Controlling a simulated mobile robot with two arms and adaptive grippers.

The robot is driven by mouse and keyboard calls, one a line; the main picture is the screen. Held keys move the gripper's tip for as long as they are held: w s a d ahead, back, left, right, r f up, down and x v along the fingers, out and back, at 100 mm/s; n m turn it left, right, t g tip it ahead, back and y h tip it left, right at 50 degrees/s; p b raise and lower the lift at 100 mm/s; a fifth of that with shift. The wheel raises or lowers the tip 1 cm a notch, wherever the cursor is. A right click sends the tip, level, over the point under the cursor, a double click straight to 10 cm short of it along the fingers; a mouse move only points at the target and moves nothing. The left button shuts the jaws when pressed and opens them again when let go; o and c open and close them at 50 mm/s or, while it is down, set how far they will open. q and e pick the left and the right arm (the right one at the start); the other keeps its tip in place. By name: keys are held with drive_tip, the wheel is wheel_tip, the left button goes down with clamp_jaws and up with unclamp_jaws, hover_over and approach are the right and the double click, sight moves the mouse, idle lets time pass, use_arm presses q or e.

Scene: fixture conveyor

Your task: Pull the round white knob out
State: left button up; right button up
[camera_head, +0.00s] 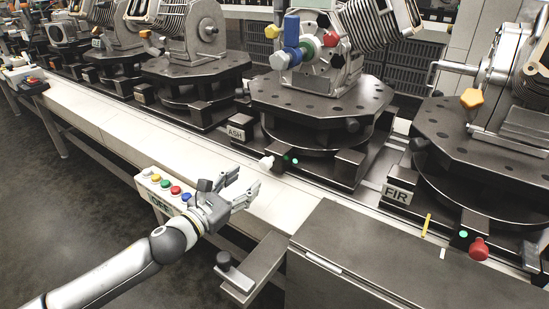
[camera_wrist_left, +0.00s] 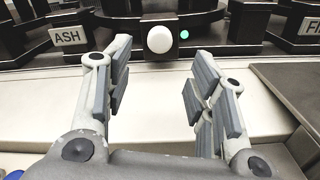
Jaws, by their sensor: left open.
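My right gripper is in neither view.
A button box (camera_head: 165,187) with several coloured buttons is beside my left wrist. A dark flat-topped cabinet (camera_head: 400,262) stands at the right front. A red knob (camera_head: 479,249) is on the FIR fixture. The pale conveyor ledge (camera_head: 283,195) is clear before the white knob.

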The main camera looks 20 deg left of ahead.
sight(263, 166)
use_arm(q)
drive_tip(key=shift+w+d+r, duration=0.15)
drive_tip(key=shift+w+r, duration=0.05)
drive_tip(key=shift+w, duration=0.25)
drive_tip(key=x, duration=0.8)
drive_tip(key=shift+w+d+f, duration=0.1)
drive_tip(key=shift+w, duration=0.05)
drive_tip(key=shift+w+d, duration=0.1)
drive_tip(key=shift+w, duration=0.25)
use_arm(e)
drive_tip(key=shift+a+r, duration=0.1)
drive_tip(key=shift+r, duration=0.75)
use_arm(q)
clamp_jaws()
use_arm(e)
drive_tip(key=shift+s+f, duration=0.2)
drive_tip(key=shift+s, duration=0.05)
